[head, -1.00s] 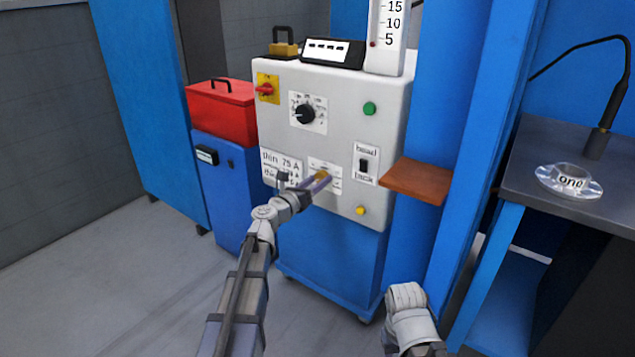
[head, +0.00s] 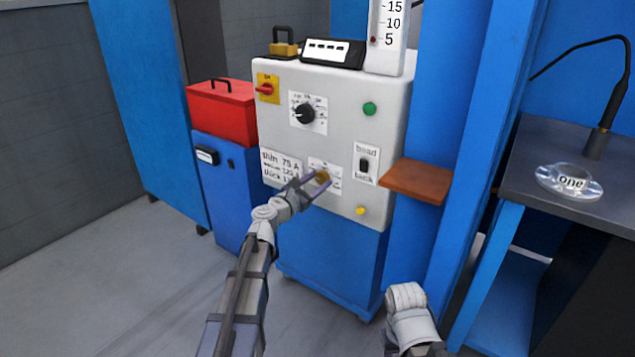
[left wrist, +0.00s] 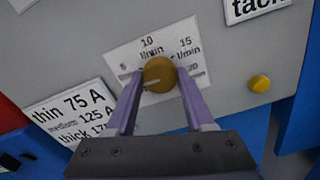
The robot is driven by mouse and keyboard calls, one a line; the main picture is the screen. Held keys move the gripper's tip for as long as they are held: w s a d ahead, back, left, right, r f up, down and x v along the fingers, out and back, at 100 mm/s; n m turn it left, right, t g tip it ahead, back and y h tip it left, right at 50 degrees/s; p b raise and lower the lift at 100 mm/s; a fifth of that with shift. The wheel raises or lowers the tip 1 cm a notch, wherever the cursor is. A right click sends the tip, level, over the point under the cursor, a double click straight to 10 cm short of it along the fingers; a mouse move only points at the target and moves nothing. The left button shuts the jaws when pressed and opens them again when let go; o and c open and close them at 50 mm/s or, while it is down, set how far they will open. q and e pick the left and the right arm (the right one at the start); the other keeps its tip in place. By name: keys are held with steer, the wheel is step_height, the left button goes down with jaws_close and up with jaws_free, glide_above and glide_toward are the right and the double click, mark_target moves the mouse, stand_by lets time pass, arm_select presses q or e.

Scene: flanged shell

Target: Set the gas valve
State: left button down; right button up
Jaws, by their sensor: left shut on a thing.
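The gas valve is a brass-coloured round knob (head: 322,177) on the lower front of the light grey machine panel. In the left wrist view the knob (left wrist: 160,75) sits on a white scale plate (left wrist: 204,55) marked 5, 10, 15 and 20 l/min. A pale pointer line on the knob lies toward the left, on the side of the 5 mark. My left gripper (head: 316,184) is shut on the knob, with one purple-grey finger on each side (left wrist: 160,82). Part of my right arm shows low in the head view, but its fingers do not.
Around the knob are a current label (head: 281,167), a bead/tack switch (head: 364,165), a yellow button (head: 361,211), a black dial (head: 305,113), a red switch (head: 266,89) and a green button (head: 369,108). A brown shelf (head: 416,181) juts out at right.

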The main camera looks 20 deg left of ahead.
arm_select(q)
steer(key=m, duration=0.4)
steer(key=shift+m, duration=0.3)
steer(key=m, duration=0.4)
steer(key=shift+m, duration=0.3)
steer(key=m, duration=0.4)
steer(key=shift+m, duration=2.1)
steer(key=shift+c, duration=1.4)
jaws_free()
